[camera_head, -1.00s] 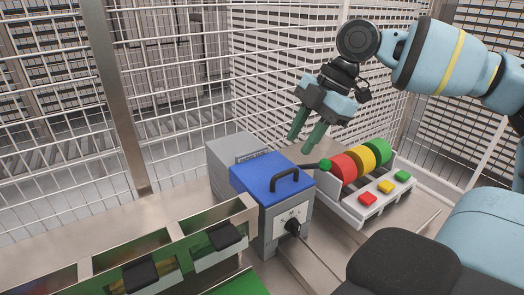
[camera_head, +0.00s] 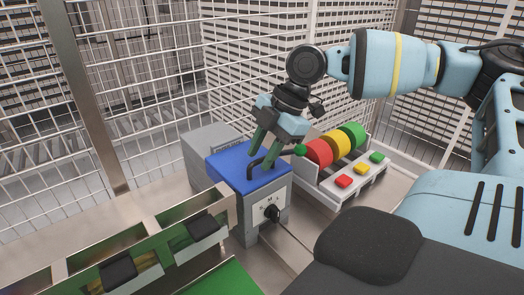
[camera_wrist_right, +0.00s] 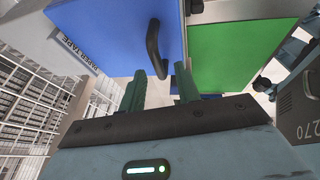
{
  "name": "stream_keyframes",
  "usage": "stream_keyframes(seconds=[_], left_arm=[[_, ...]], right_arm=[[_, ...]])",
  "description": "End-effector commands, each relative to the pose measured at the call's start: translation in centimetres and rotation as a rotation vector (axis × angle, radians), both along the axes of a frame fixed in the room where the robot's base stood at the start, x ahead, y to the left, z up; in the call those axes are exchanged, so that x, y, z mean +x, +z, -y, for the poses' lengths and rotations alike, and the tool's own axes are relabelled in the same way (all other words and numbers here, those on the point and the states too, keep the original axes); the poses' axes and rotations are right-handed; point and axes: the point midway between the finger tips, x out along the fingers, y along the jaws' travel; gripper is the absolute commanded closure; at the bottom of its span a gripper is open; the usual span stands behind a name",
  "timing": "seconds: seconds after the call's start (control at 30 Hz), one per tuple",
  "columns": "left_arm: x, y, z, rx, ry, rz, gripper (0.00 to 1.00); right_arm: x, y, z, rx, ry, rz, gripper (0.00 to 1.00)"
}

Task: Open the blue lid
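The blue lid (camera_head: 232,168) lies closed on top of a grey box (camera_head: 248,215) in the head view. A black handle (camera_head: 250,171) stands up from the lid. In the right wrist view the lid (camera_wrist_right: 105,35) fills the upper left, and its handle (camera_wrist_right: 152,48) hangs just ahead of the finger gap. My right gripper (camera_head: 263,156) is open, with its green fingers pointing down at the handle. In the right wrist view my right gripper (camera_wrist_right: 161,73) has its fingers apart with nothing between them. Whether a finger touches the handle cannot be told. My left gripper is out of view.
To the right stands a white panel (camera_head: 330,192) with red, yellow and green lamps and buttons. A black knob (camera_head: 271,213) is on the box front. Metal-walled bins (camera_head: 110,245) lie left; mesh fencing (camera_head: 150,100) is behind.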

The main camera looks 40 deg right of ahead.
Motion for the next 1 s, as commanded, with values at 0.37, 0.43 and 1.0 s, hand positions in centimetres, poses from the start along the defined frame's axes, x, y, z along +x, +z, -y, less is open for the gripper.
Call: stream_keyframes(seconds=[0.37, 0.43, 1.0], left_arm=[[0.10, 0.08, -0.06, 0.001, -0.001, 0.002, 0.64], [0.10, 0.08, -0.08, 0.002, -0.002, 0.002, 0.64], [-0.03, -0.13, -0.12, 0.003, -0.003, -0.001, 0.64]], right_arm=[[0.02, -0.02, -0.03, 0.000, 0.000, 0.001, 0.84], [0.02, -0.02, -0.03, 0.000, 0.000, 0.001, 0.94], [0.10, 0.29, -0.50, 0.001, 0.000, 0.001, 1.00]])
